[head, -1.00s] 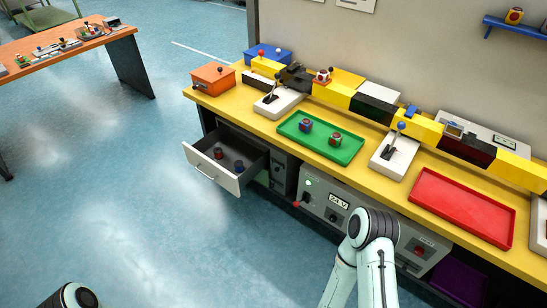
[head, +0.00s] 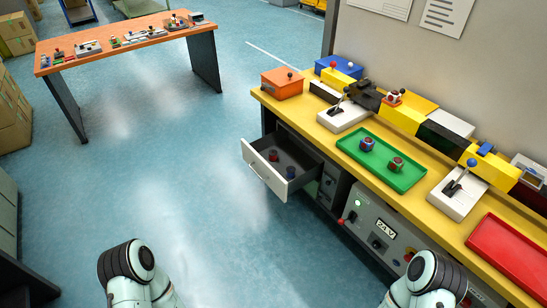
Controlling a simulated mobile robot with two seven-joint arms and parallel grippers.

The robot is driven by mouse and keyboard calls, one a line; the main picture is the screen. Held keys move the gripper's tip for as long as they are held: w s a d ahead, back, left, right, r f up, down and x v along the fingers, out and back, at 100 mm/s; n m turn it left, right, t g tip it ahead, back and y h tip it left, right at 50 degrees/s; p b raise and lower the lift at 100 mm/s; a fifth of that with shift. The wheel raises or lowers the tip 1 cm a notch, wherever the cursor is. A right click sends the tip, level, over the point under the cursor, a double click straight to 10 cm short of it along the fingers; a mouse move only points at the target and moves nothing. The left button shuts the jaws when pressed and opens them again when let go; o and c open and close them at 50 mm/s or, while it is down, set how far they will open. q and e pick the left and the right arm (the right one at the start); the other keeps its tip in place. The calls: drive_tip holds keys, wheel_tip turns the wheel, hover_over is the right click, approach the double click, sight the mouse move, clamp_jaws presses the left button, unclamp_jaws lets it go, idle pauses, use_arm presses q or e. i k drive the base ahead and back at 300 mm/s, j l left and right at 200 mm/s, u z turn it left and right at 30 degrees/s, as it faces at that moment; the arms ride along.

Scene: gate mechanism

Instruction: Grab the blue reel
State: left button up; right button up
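The open grey drawer (head: 264,180) under the yellow bench holds two small reel-like pieces. One is reddish (head: 273,155) at the left; the other is dark blue (head: 290,172) at the right and looks like the blue reel. On the green tray (head: 382,172) stand a blue piece with some red (head: 367,145) and a red piece with a dark middle (head: 396,165); their exact kind is too small to tell. Only rounded links of my two arms show at the bottom edge. Both grippers are out of view.
The yellow bench (head: 330,134) carries an orange box (head: 282,85), lever units (head: 342,114) and a red tray (head: 508,252). An orange table (head: 120,42) stands at the far left, with cartons at the left edge. The blue floor between is clear.

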sight(291, 170)
drive_tip(key=i+z, duration=0.1)
drive_tip(key=z, duration=0.35)
drive_tip(key=i+z, duration=0.1)
drive_tip(key=z, duration=0.3)
drive_tip(key=j+z, duration=0.1)
drive_tip(key=z, duration=0.35)
drive_tip(key=i+j+z, duration=0.1)
drive_tip(key=z, duration=0.35)
